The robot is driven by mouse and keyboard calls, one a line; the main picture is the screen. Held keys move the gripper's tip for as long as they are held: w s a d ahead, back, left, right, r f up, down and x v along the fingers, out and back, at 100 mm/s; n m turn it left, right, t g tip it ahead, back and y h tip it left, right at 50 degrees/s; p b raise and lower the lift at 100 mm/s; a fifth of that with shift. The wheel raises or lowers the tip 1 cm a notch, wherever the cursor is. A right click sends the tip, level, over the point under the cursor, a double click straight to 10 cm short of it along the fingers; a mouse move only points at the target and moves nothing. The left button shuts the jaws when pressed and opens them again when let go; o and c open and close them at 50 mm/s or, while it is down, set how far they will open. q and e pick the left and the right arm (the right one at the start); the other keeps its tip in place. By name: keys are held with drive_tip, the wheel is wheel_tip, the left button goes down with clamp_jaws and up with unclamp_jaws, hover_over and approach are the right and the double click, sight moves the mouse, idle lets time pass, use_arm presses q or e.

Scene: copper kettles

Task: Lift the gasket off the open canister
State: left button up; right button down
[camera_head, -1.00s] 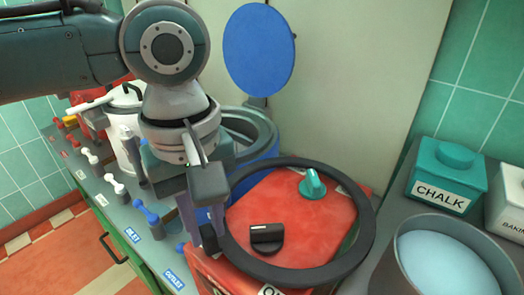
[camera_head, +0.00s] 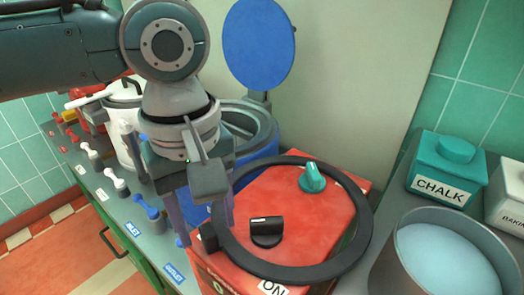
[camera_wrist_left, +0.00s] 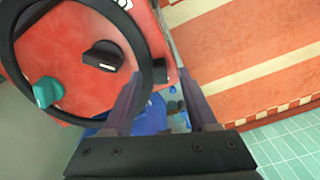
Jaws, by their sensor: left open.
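The gasket, a large dark ring (camera_head: 365,222), lies around the two knobs on top of a red box (camera_head: 290,210) and overhangs its edge. Its small black tab (camera_head: 208,237) points left; the ring also shows in the left wrist view (camera_wrist_left: 70,118). The open blue canister (camera_head: 262,140) stands behind, its round blue lid (camera_head: 259,46) raised; my arm hides part of it. No dark ring shows on its rim. My left gripper (camera_head: 206,235) is open, its fingers on either side of the tab; contact is unclear. My right gripper is out of view.
The red box has a teal knob (camera_head: 312,177) and a black knob (camera_head: 266,231). A teal chalk box (camera_head: 446,178) and a grey pot (camera_head: 400,265) of pale blue contents stand right. A white pot (camera_head: 117,125) and several small valves line the left edge.

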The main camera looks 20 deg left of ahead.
use_arm(q)
wheel_tip(320, 180, up, 10)
drive_tip(key=p, duration=0.1)
drive_tip(key=shift+f, duration=0.15)
drive_tip(key=shift+p, duration=0.3)
